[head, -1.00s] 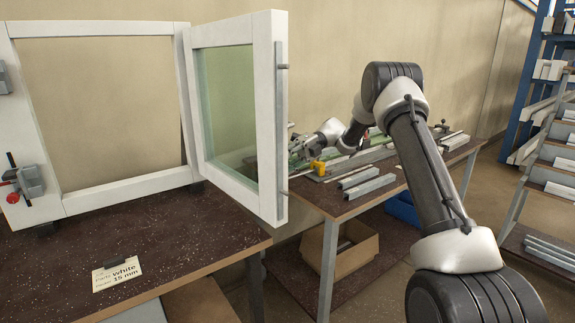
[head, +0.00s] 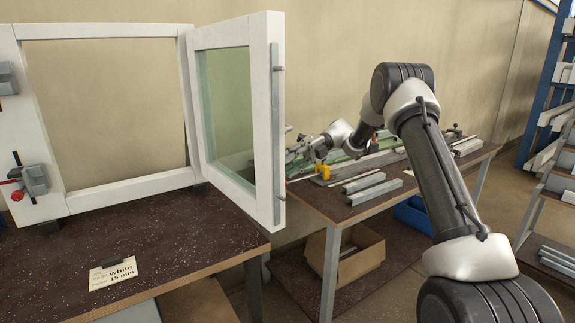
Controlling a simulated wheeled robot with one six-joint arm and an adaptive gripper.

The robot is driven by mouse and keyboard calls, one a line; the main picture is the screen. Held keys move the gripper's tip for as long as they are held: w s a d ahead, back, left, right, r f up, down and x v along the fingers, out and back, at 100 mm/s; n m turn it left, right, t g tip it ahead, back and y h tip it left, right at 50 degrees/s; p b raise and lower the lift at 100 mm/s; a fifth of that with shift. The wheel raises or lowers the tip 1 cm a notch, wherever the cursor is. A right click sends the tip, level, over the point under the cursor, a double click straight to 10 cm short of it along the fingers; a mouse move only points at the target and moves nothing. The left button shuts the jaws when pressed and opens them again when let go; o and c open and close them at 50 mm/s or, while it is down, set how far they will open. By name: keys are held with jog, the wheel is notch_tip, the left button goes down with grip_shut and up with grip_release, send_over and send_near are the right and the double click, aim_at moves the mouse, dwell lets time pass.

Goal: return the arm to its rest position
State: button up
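My arm (head: 440,170) rises from the lower right, bends at a high elbow, and reaches down and left over the far bench. My gripper (head: 302,150) is at its end, small and dark, above the left part of that bench beside the open window sash (head: 264,130). Its fingers are too small and too mixed with the things behind to tell open from shut. No held thing can be made out.
The white window frame (head: 130,188) stands on the near bench (head: 190,235), with a label card (head: 113,273). The far bench (head: 335,205) carries metal profiles (head: 374,192) and a yellow item (head: 320,173). Below are a cardboard box (head: 358,256) and blue bin (head: 413,213). A shelf rack (head: 560,170) stands right.

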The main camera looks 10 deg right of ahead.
jog(key=w+d+f+m+t+h, duration=0.1)
jog(key=w+d+f+m+t, duration=0.1)
jog(key=w+f+m+t, duration=0.35)
jog(key=w+d+f+m+t+h, duration=0.2)
jog(key=w+m+t, duration=0.45)
jog(key=w, duration=0.45)
jog(key=d+r+m+t+h, duration=0.2)
jog(key=d+m+h, duration=0.2)
jog(key=d+m, duration=0.3)
jog(key=d+r+m+t+h, duration=0.3)
jog(key=d+m+h, duration=0.2)
jog(key=d, duration=0.5)
jog(key=s+d+r+m+g+h, duration=0.1)
jog(key=s+d+r+m+h, duration=0.15)
jog(key=s+d+m, duration=0.2)
jog(key=s+d+r+m+g+h, duration=0.1)
jog(key=s+d+m+g, duration=0.3)
jog(key=s, duration=1)
jog(key=s+r+m+g+h, duration=0.15)
jog(key=s+m, duration=0.45)
jog(key=s, duration=0.7)
jog(key=s+a+r+m+y, duration=0.1)
jog(key=s+a, duration=0.4)
jog(key=s, duration=0.6)
jog(key=s+a+r+m+y, duration=0.1)
jog(key=s+a+r, duration=0.3)
jog(key=s, duration=0.8)
jog(key=shift+a+t+y, duration=0.4)
jog(key=shift+t+y, duration=0.05)
jog(key=shift+y, duration=0.25)
